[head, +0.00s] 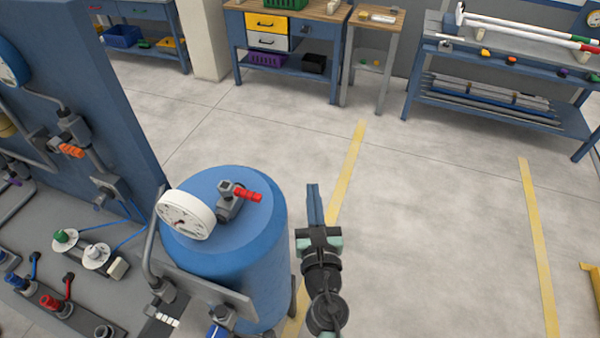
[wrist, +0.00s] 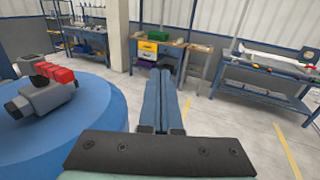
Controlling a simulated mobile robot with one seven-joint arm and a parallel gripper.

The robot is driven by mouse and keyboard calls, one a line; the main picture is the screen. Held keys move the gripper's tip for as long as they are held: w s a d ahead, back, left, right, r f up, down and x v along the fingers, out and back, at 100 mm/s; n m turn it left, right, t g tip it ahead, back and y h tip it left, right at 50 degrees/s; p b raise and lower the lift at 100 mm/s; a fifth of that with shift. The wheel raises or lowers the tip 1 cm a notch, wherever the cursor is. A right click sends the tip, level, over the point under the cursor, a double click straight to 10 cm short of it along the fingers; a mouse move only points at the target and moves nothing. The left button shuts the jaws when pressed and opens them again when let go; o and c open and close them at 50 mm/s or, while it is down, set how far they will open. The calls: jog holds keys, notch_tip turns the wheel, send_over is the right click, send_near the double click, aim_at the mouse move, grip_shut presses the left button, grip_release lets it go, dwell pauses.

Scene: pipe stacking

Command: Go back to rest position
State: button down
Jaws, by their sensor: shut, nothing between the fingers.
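My gripper (head: 314,204) is in the head view just right of the blue tank (head: 262,262), with its fingers pointing away across open floor. The two blue-grey fingers lie side by side, closed and empty. In the wrist view my gripper (wrist: 160,84) points toward the benches at the back, and the tank top (wrist: 95,108) is on its left. The gripper appears apart from the tank. A grey valve with a red handle (head: 246,195) and a white round gauge (head: 186,215) sit on the tank top. The valve also shows in the wrist view (wrist: 35,102).
A panel (head: 90,110) with pipes and valves stands at left. Workbenches (head: 285,60) and a blue rack with pipes (head: 500,95) stand along the back. The grey floor (head: 440,210) with yellow lines is clear at right.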

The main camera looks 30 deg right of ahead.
jog(key=shift+s+d, duration=0.1)
jog(key=shift+s, duration=0.05)
jog(key=shift+r, duration=0.2)
jog(key=w+a+r+m+t+h+b, duration=0.1)
jog(key=a+r+m+t+h+b, duration=0.1)
jog(key=r+m, duration=0.9)
jog(key=w+a+r+m+t+h+b, duration=0.1)
jog(key=w+a+r+m+t+b, duration=0.15)
jog(key=r+m, duration=0.8)
jog(key=s+a+r+m+t+y+b, duration=0.1)
jog(key=s+a+r+m+t+y, duration=0.1)
jog(key=r, duration=0.6)
jog(key=s+a+r+m+t+y+b, duration=0.1)
jog(key=s+a+r+m+t+y, duration=0.1)
jog(key=s+a+r+m+y, duration=0.2)
jog(key=s+a+r+m+t+y+b, duration=0.2)
jog(key=s+a+r+m+y, duration=0.1)
jog(key=s+a+r, duration=0.4)
jog(key=a+r+m, duration=0.1)
jog(key=a+r, duration=0.2)
jog(key=r, duration=0.1)
jog(key=shift+s+a+r+y, duration=0.3)
jog(key=shift+s+r+y, duration=0.05)
jog(key=shift+y, duration=0.05)
jog(key=shift+f, duration=0.1)
